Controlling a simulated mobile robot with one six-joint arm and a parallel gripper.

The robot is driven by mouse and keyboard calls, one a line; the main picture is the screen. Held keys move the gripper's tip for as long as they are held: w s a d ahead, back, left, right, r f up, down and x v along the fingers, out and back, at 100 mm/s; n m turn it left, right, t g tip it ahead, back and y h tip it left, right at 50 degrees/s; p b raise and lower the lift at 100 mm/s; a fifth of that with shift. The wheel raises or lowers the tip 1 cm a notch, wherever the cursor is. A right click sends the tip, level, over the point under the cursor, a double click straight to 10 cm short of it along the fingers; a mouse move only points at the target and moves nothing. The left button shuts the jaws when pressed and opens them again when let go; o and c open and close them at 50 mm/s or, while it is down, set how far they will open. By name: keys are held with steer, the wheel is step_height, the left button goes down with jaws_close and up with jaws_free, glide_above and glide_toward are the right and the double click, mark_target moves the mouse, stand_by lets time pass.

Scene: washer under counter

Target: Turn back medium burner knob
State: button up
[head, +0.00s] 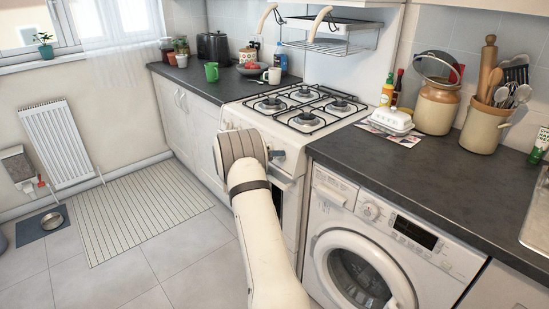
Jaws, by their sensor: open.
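The white gas stove (262,115) stands in the middle of the head view, with several burners under black grates. My gripper (243,148) is at the stove's front control panel, at the far end of my cream arm. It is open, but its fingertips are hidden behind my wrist. My wrist covers most of the other knobs. I cannot make out the medium burner knob or its angle, nor whether my gripper touches it.
A washer (385,235) stands under the dark counter (440,170) to the right of the stove. White cabinets (190,120) line the left. A wire rack (330,45) hangs above the stove. The tiled floor at left is open, with a striped mat (140,210).

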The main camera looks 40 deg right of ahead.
steer(key=shift+d+f, duration=0.2)
steer(key=shift+d, duration=0.5)
steer(key=c, duration=1)
